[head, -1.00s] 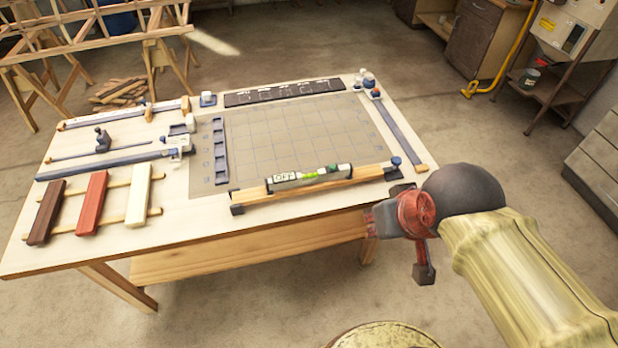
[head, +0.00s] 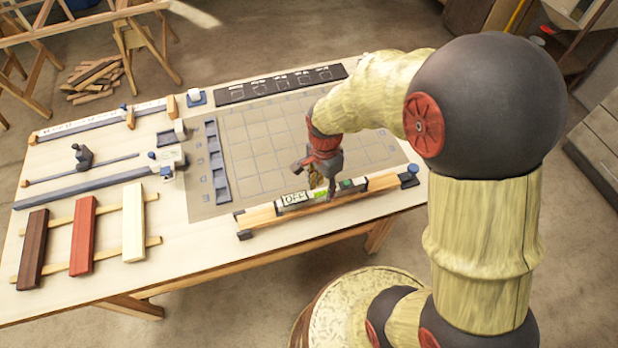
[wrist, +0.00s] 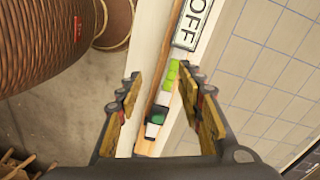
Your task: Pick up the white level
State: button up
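The white level (head: 293,199) rests along a wooden rail at the table's front edge. It has an OFF display, a bright green vial and a dark green part near its right end. My gripper (head: 322,187) is over the right half of the level, pointing down and partly hiding it. In the wrist view the level (wrist: 167,92) runs between the two spread fingers of my gripper (wrist: 161,77). The fingers are open, with gaps to the level on both sides. How far above it they are is hard to tell.
The wooden rail (head: 262,216) has dark end blocks and a blue knob at right. A gridded mat (head: 250,150) lies behind it. Dark, red and cream laths (head: 133,222) lie at left on two strips.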

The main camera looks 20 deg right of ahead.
aim_at(321, 192)
jog(key=shift+w+a+r+m, duration=0.1)
jog(key=shift+w+r+m, duration=0.05)
jog(key=shift+w+m, duration=0.7)
jog(key=shift+s+r+m+t, duration=0.2)
jog(key=shift+m+t, duration=0.1)
jog(key=shift+m, duration=0.55)
jog(key=shift+f, duration=0.2)
jog(key=f, duration=0.2)
jog(key=f+b, duration=0.1)
jog(key=f, duration=0.4)
jog(key=shift+w+d+f+b, duration=0.2)
jog(key=shift+w+f+b, duration=0.1)
jog(key=shift+b, duration=0.1)
jog(key=shift+c, duration=1.1)
jog(key=c, duration=0.7)
grip_shut()
